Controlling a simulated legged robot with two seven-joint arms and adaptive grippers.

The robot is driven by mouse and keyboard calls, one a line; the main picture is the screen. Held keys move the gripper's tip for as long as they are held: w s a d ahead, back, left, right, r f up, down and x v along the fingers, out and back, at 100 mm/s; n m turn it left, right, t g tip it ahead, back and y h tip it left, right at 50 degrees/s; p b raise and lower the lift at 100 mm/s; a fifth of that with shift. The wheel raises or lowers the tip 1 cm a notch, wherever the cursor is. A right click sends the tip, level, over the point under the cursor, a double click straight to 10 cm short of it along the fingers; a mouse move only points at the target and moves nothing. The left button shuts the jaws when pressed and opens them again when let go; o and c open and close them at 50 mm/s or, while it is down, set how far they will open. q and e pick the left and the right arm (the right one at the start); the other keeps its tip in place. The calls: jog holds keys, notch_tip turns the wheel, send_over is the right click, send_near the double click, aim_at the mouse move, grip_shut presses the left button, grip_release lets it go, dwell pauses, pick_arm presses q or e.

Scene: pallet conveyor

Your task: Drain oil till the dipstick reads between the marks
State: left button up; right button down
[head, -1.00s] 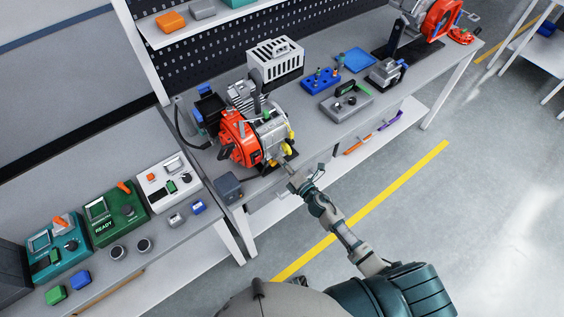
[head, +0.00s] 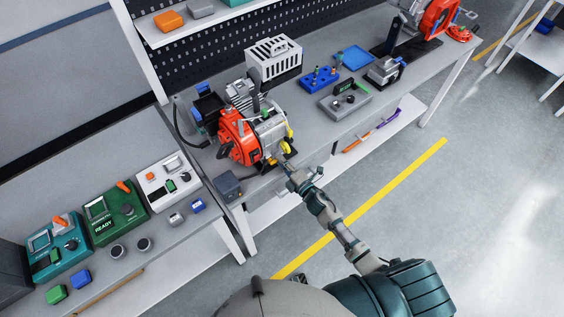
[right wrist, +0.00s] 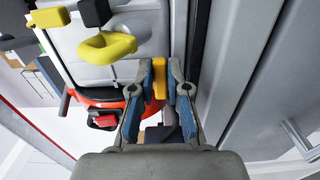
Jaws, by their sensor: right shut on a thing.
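The orange-red and grey engine (head: 236,137) stands on the workbench. A yellow looped handle, which looks like the dipstick's, stands out from the engine's grey side in the right wrist view (right wrist: 96,50). Below and beside it, a small yellow part (right wrist: 159,78), which looks like the drain plug or valve, sits between the blue-padded fingers of my right gripper (right wrist: 160,82). In the head view my right gripper (head: 288,169) is low at the engine's front, by the bench edge. The fingers are shut on the yellow part. The dipstick's marks and any oil are not visible. My left gripper is out of view.
A grey box (head: 228,186) stands left of my right gripper on the bench (head: 310,128). A white slotted box (head: 273,60) is behind the engine. Blue and grey trays with parts lie to the right. Green and white instrument units (head: 113,213) stand on the left table.

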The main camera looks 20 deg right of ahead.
jog(key=shift+f, duration=0.3)
jog(key=c, duration=1.1)
grip_release()
jog(key=shift+c, duration=0.2)
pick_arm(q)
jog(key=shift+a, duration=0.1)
pick_arm(e)
jog(key=shift+r, duration=0.15)
